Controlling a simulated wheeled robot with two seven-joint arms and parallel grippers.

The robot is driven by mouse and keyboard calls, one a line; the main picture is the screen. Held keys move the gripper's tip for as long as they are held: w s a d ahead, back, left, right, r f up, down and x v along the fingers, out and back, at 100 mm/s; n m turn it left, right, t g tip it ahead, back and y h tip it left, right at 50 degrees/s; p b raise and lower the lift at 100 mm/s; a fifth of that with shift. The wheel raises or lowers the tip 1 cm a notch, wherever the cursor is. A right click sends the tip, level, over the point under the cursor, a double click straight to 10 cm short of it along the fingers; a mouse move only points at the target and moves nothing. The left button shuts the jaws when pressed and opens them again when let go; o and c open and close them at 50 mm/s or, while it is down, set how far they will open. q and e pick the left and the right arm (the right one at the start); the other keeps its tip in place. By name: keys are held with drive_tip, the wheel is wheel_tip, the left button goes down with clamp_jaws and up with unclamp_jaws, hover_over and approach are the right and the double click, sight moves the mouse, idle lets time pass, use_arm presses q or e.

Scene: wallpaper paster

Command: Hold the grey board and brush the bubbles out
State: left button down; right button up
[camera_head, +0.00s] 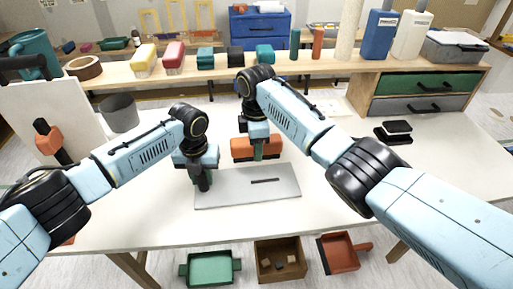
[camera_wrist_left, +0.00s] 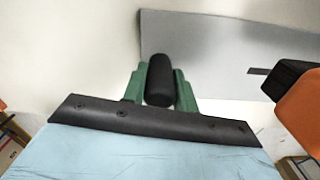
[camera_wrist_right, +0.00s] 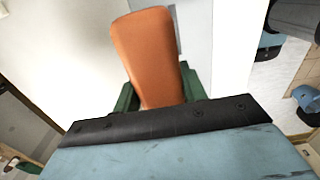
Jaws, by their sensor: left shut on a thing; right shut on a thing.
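The grey board (camera_head: 232,195) lies flat on the white table, with a thin dark strip (camera_head: 265,181) on it; it also shows in the left wrist view (camera_wrist_left: 215,45). My left gripper (camera_head: 203,178) is shut on a black upright cylindrical handle (camera_wrist_left: 160,80) at the board's left end. I cannot tell whether the handle is fixed to the board. My right gripper (camera_head: 258,150) is shut on the orange brush (camera_wrist_right: 147,55), just beyond the board's back edge in the head view. The brush's black edge shows in the left wrist view (camera_wrist_left: 288,78). I cannot make out any bubbles.
A wooden shelf (camera_head: 215,70) with coloured blocks and bottles runs along the back. A grey cup (camera_head: 119,113) stands back left, and a black pad (camera_head: 397,127) lies to the right.

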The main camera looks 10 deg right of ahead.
drive_tip(key=c, duration=0.3)
use_arm(q)
drive_tip(key=c, duration=1)
unclamp_jaws()
use_arm(e)
drive_tip(key=shift+c, duration=0.2)
use_arm(q)
wheel_tip(320, 180, up, 12)
